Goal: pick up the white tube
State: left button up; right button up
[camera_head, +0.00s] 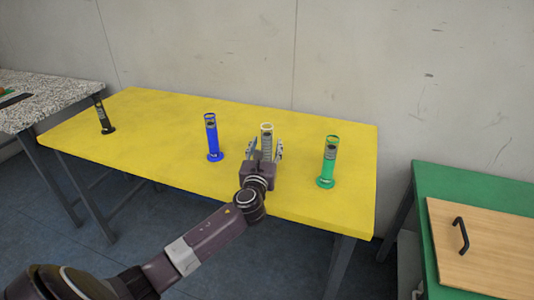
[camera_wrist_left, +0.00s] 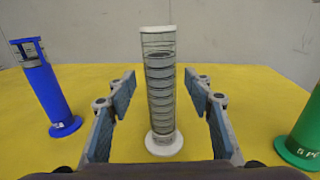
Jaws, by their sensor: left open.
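The white tube (camera_head: 266,140) stands upright on the yellow table, with a pale rim, a clear banded body and a round white foot. In the left wrist view the white tube (camera_wrist_left: 160,95) stands in the middle, between the two fingers and apart from both. My left gripper (camera_head: 266,151) is open and low over the table, its fingers on either side of the tube. The left gripper also shows in the left wrist view (camera_wrist_left: 160,110). In the head view the gripper hides the tube's lower part. My right gripper is in neither view.
A blue tube (camera_head: 212,138) stands left of the white one and a green tube (camera_head: 328,162) stands right. A black tube (camera_head: 103,115) is at the far left of the yellow table (camera_head: 150,150). A green table (camera_head: 480,185) with a handled wooden board (camera_head: 490,250) is at right.

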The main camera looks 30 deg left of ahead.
pick_arm(q)
jog(key=shift+w+a+f, duration=0.1)
jog(key=shift+w+a, duration=0.15)
jog(key=shift+w, duration=0.45)
jog(key=shift+c, duration=0.3)
grip_shut()
